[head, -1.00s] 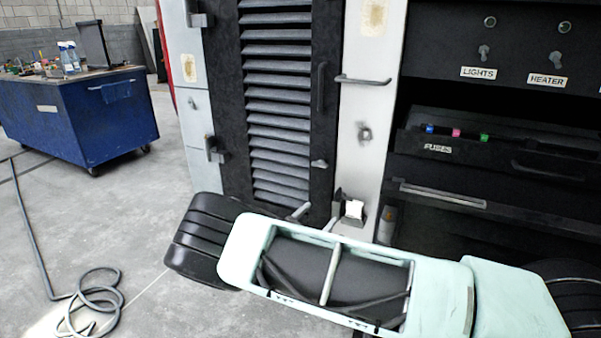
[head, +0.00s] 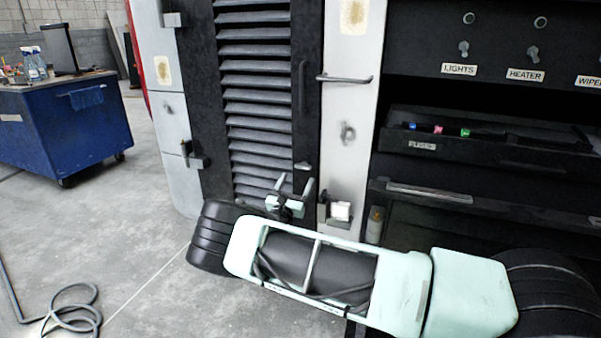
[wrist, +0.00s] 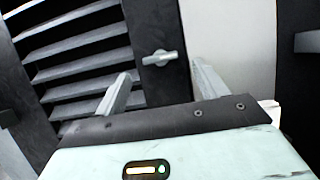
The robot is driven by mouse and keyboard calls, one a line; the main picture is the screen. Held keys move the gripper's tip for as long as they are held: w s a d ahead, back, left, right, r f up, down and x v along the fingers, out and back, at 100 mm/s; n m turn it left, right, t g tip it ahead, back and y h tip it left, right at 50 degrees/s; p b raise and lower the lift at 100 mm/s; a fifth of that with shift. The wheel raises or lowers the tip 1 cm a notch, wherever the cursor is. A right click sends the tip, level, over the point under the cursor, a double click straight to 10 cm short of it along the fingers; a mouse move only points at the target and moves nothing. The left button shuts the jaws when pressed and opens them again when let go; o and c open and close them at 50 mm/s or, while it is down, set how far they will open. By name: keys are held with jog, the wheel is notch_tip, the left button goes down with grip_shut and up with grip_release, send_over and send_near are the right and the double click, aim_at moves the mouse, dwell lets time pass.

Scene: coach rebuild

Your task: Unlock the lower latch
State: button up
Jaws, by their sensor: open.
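A small silver turn latch (head: 303,165) sits low on the right edge of the black louvred door (head: 307,125). In the wrist view the latch (wrist: 160,57) lies close to level, its bar reaching toward the white post. My gripper (head: 295,184) is open and empty, just below the latch in the head view. In the wrist view my gripper (wrist: 161,72) has one finger on each side of the latch, with clear gaps. I cannot tell how far the fingertips are from the door face.
A white post (head: 346,95) with a horizontal handle (head: 344,79) and a small knob (head: 347,132) stands right of the door. A bracket with a white block (head: 340,211) is near my gripper. A fuse drawer (head: 480,138) juts out at right. Open floor lies left.

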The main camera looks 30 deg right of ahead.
aim_at(304, 166)
jog(key=shift+x, duration=2.55)
jog(key=c, duration=1)
